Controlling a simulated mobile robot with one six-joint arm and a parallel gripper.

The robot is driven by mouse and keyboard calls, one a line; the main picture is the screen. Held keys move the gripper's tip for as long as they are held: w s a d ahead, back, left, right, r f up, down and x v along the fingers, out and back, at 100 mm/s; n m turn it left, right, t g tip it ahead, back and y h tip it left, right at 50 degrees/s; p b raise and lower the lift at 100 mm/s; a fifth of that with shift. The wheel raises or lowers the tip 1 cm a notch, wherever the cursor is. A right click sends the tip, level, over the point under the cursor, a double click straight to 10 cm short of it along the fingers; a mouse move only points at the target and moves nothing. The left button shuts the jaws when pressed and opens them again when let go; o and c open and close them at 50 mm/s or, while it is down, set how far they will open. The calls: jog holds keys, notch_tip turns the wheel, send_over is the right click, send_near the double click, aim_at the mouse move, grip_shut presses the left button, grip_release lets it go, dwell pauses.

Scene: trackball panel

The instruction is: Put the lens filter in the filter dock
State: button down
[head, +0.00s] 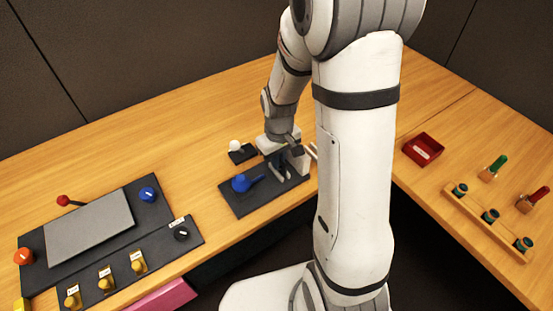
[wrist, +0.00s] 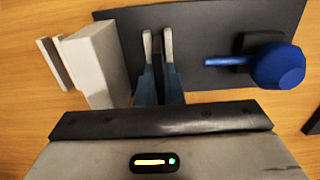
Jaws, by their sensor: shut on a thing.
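My gripper (wrist: 158,38) points down over a dark panel (wrist: 215,20) in the wrist view. Its two fingers are close together with a narrow gap. What they hold is too thin or hidden to make out, and I cannot identify the lens filter for sure. A pale upright block (wrist: 92,62) with a thin pale plate (wrist: 54,62) beside it stands left of the fingers; I cannot tell whether it is the filter dock. In the head view my gripper (head: 281,172) is low at the panel (head: 240,208), partly hidden by my arm.
A blue ball-ended lever (wrist: 277,66) is close right of the fingers; it shows in the head view (head: 243,183) too. A white knob (head: 235,146) is behind. A control panel (head: 150,215) lies left. A red tray (head: 423,149) and wooden rack (head: 480,224) stand right.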

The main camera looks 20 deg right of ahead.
jog(key=shift+f, duration=0.1)
jog(key=shift+f, duration=0.15)
jog(key=c, duration=1.6)
grip_release()
jog(key=shift+o, duration=0.2)
notch_tip(320, 180, up, 13)
jog(key=s+r+m+t, duration=0.1)
jog(key=s+r, duration=0.1)
jog(key=s, duration=0.5)
jog(key=s+r+m+t, duration=0.1)
jog(key=s+r+m, duration=0.1)
jog(key=s, duration=0.5)
jog(key=shift+a+r+m+t, duration=0.2)
jog(key=shift+r+m+t, duration=0.1)
jog(key=shift+r, duration=0.55)
